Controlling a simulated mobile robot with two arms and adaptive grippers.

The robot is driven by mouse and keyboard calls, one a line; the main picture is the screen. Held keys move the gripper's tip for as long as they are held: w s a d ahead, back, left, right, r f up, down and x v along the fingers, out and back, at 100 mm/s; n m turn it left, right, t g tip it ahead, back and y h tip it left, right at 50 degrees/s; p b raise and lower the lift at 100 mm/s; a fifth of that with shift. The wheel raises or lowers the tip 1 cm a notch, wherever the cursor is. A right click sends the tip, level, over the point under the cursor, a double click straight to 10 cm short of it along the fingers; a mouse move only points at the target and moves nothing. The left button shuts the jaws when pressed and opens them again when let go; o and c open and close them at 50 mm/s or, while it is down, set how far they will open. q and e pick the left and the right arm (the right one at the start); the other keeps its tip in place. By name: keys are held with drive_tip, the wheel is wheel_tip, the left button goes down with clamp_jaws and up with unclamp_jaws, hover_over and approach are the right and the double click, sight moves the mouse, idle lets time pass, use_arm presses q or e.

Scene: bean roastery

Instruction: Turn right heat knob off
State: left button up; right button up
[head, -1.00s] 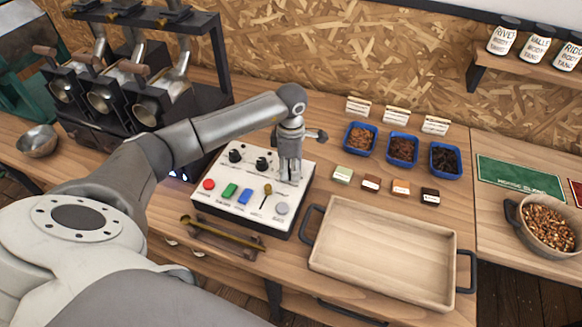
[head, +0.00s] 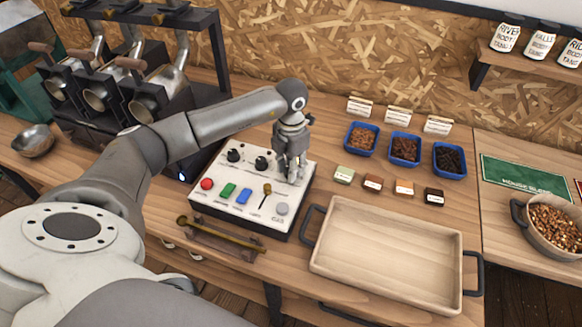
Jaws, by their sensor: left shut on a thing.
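The white control panel (head: 235,215) sits on the wooden bench. It has two black knobs in view, the left knob (head: 233,155) and the middle knob (head: 262,163). My left gripper (head: 293,178) points down over the panel's upper right corner, where the right heat knob is hidden behind the fingers. The gripper is shut on that knob. A red button (head: 207,184), a green switch, a blue switch, a small lever (head: 266,190) and a grey button (head: 282,209) line the front. My right gripper is not in view.
An empty wooden tray (head: 385,245) with dark handles lies right of the panel. Blue bins (head: 404,163) of beans and small colored blocks are behind it. A brass-handled tool (head: 220,236) lies in front of the panel. Roasting drums (head: 100,100) stand at the back left.

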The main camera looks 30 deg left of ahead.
use_arm(q)
drive_tip(key=shift+n, duration=0.6)
drive_tip(key=o, duration=1)
drive_tip(key=shift+o, duration=0.2)
wheel_tip(320, 180, up, 12)
idle(0.4)
